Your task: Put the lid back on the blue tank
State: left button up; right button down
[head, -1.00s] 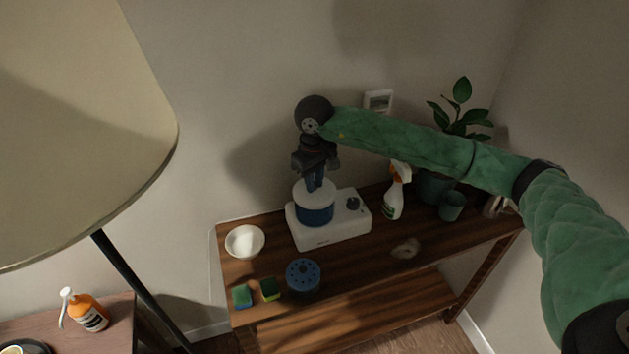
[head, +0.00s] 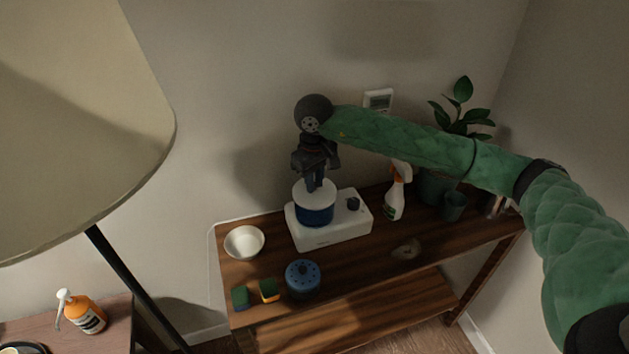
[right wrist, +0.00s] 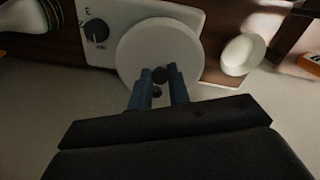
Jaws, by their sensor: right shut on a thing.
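The blue tank (head: 316,216) is a round blue vessel standing on a white appliance base (head: 338,233) with a dark knob, on the wooden table. Its white round lid (head: 315,192) sits at the top of the tank; in the right wrist view the lid (right wrist: 140,55) covers the opening and I see no gap. My right gripper (head: 315,184) points down from above and is shut on the lid's small dark knob, which also shows between the blue fingertips (right wrist: 161,76) in the right wrist view. My left gripper is not in view.
A white bowl (head: 244,242) stands left of the base. A blue perforated canister (head: 302,280) and two sponges (head: 269,290) are in front. A spray bottle (head: 395,195) and a potted plant (head: 436,184) stand to the right. A large lampshade (head: 70,110) fills the left.

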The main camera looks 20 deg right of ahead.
jog(key=c, duration=0.8)
grip_release()
jog(key=shift+o, duration=0.2)
jog(key=shift+r, duration=3.5)
grip_shut()
jog(key=shift+f+b, duration=2.65)
jog(key=shift+b, duration=0.4)
